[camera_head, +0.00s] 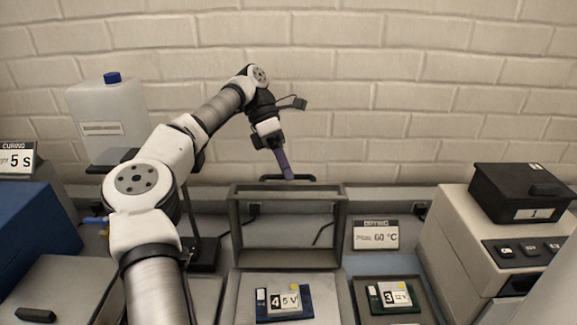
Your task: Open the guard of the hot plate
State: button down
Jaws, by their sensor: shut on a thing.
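The guard (239,226) is a grey rectangular frame, standing upright at the back of the bench, with the wall's base and a cable showing through it. Its black bar handle (306,179) is along the top edge. My gripper (288,176), with purple-blue fingers, points down from above and is shut on the middle of the handle. The fingers hide that part of the handle.
A sign reading 60 °C (376,235) stands right of the guard. A green board (376,303) labelled 3 lies in front of it. A beige machine with a black box (520,190) stands at right. A white jug (105,118) is at back left, behind my arm.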

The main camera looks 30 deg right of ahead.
jog(key=shift+f, duration=0.45)
jog(key=c, duration=1.5)
grip_release()
jog(key=shift+w, duration=0.1)
jog(key=shift+r, duration=0.2)
jog(key=shift+r, duration=0.1)
